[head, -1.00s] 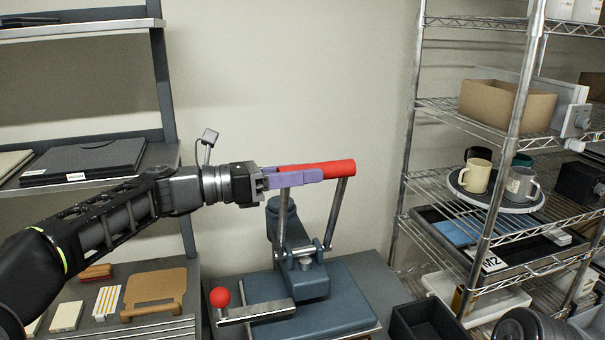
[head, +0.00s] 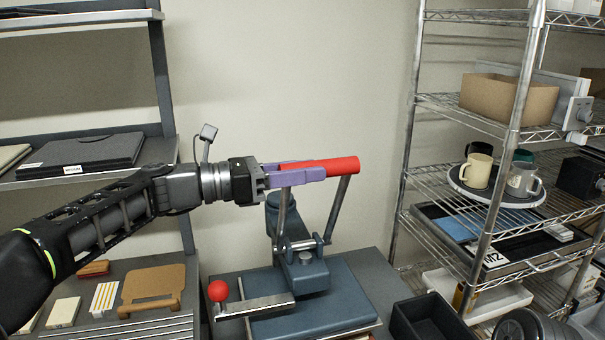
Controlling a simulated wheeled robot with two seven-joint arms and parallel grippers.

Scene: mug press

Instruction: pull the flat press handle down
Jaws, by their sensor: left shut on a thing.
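The flat press (head: 318,292) is a blue-grey machine standing on a grey bench. Its handle is a red bar (head: 338,166) held up level by two metal arms, high above the press body. My left gripper (head: 300,173) has purple fingers shut on the left part of the red bar, coming from the left. The fingers hide part of the bar. A red ball knob (head: 218,291) sits on a metal side arm at the press's lower left. My right gripper does not show.
A wire rack (head: 500,150) at the right holds mugs on a round tray (head: 497,197) and a cardboard box (head: 508,98). A dark bin (head: 428,318) stands right of the press. Shelves at the left hold flat dark cases (head: 85,153). The wall behind the press is clear.

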